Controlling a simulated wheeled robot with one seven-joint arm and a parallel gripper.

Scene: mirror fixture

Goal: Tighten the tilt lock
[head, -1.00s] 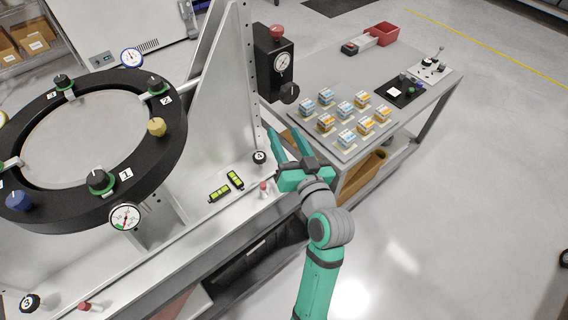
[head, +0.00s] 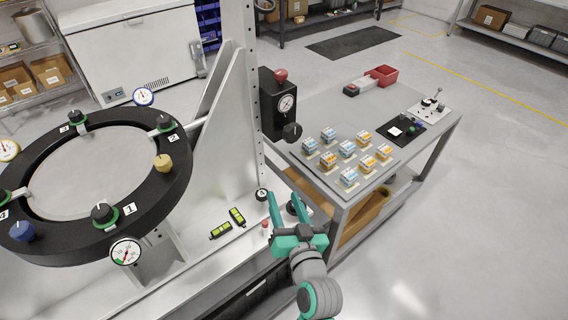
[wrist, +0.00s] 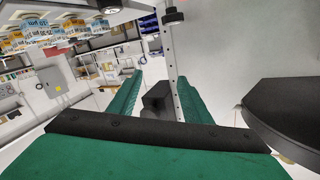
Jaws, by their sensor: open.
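The mirror fixture has a black ring (head: 62,250) carrying a yellow knob (head: 163,163), a blue knob (head: 21,231) and several black knobs with green collars, one (head: 103,213) beside label 1. A black box (head: 268,103) on the upright has a red knob (head: 281,76) on top and a black knob (head: 292,131) at its lower right. No readable label marks which one is the tilt lock. My gripper (head: 286,202) is open and empty beside the fixture base's right end, below the box. In the wrist view my gripper (wrist: 160,88) has its fingers spread.
Two green levels (head: 228,223) lie on the fixture base. A dial gauge (head: 126,251) sits at the ring's front. Floor at far right is clear.

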